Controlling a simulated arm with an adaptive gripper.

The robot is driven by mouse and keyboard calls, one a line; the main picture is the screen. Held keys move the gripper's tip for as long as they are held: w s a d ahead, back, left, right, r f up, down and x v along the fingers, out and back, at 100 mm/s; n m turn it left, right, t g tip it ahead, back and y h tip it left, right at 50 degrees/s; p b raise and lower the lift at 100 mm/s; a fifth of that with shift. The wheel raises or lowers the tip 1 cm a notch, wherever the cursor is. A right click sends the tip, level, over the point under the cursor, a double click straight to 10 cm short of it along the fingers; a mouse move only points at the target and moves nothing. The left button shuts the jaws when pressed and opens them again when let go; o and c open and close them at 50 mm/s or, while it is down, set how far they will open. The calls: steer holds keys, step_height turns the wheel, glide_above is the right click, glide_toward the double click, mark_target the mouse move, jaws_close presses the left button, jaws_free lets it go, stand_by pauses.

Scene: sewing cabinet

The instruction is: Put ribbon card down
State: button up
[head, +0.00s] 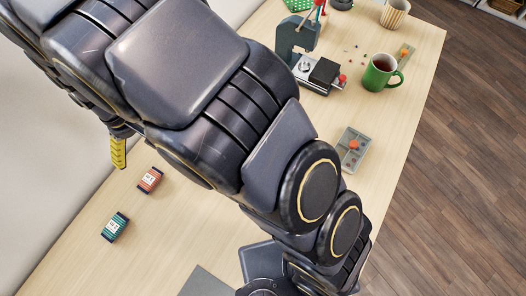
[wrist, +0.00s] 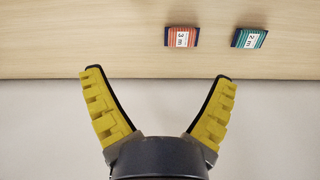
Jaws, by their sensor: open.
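Two ribbon cards lie on the table, apart from each other: a red one (head: 150,180) and a teal one (head: 115,227). In the wrist view the red card (wrist: 181,37), marked "3 m", is left of the teal card (wrist: 249,38), marked "2 m". My gripper (wrist: 158,78) is open, with nothing between its yellow fingers, apart from both cards. In the head view one yellow finger (head: 118,152) shows beyond the red card, near the pale wall. The rest of my gripper is hidden there by my arm.
The wooden table (head: 70,262) has bare room around the cards. A green mug (head: 381,73), a press (head: 298,45), a small black-and-silver device (head: 322,76), a grey tray (head: 353,150) and a striped cup (head: 394,13) stand farther off. My arm hides the table's middle.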

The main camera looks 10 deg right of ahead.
steer(key=s+d+r+m, duration=0.2)
steer(key=d+r, duration=0.3)
steer(key=d, duration=0.4)
steer(key=s+d+r+m, duration=0.2)
steer(key=d+r, duration=0.4)
steer(key=d, duration=0.2)
steer(key=s+d+r+m, duration=0.1)
steer(key=s+d+m, duration=0.1)
steer(key=s+d, duration=0.3)
steer(key=s+d+r+m+g, duration=0.1)
steer(key=s+d, duration=0.3)
steer(key=s, duration=0.5)
steer(key=shift+d+r+m, duration=0.35)
steer(key=shift+r+m, duration=0.05)
steer(key=shift+r, duration=0.35)
steer(key=shift+a+f+g, duration=0.1)
steer(key=shift+g, duration=0.2)
